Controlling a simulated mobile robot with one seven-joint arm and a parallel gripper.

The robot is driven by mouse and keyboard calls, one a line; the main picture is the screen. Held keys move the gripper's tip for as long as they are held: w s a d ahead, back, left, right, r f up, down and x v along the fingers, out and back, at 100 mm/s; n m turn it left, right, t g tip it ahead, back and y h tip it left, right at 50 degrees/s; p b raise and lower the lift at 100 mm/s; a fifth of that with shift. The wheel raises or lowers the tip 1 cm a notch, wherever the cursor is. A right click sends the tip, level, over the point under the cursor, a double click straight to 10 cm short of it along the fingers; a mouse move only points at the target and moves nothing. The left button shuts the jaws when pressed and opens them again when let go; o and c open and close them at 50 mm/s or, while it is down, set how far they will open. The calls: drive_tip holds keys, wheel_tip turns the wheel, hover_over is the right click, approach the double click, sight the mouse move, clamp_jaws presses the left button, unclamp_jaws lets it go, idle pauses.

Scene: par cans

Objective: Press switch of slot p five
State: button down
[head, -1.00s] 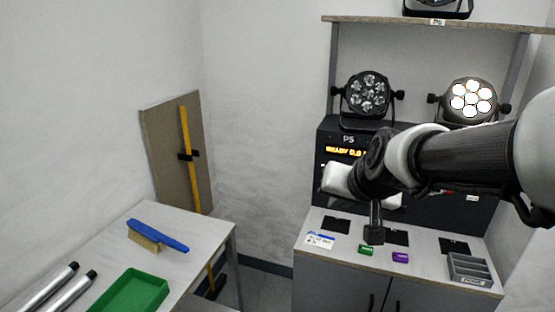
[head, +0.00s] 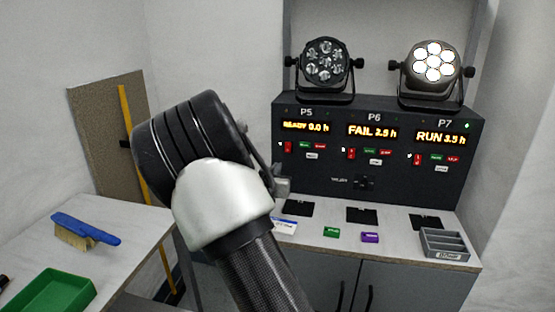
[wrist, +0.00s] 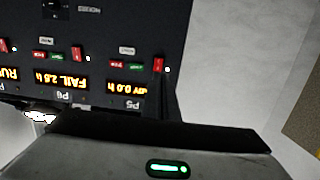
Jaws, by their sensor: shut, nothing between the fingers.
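The slot P5 panel (head: 305,112) is at the left of the dark console, and its display (head: 306,127) reads READY in amber. Its red rocker switch (head: 289,146) is left of a green and a red button. The wrist view shows the panel upside down, with the P5 switch (wrist: 159,64) right of its display (wrist: 125,88). My gripper (wrist: 158,76) is shut and empty, its dark fingertips overlapping the lower end of that switch in this view. I cannot tell whether they touch it. In the head view my arm hides most of the gripper.
The P6 panel (head: 373,130) reads FAIL and P7 (head: 440,137) reads RUN. An unlit lamp (head: 325,62) and a lit lamp (head: 434,61) stand on the console. A green block (head: 331,232), a purple block (head: 370,237) and a grey tray (head: 445,245) are on the counter.

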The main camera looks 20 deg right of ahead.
sight(288, 152)
drive_tip(key=b+x, duration=0.1)
drive_tip(key=x, duration=1.3)
drive_tip(key=shift+f+b, duration=0.1)
drive_tip(key=shift+b, duration=0.3)
drive_tip(key=shift+f+b, duration=0.2)
drive_tip(key=shift+b, duration=0.25)
drive_tip(key=shift+w+d+b, duration=0.1)
drive_tip(key=shift+b, duration=0.25)
drive_tip(key=shift+r, duration=0.25)
drive_tip(key=shift+f, duration=0.1)
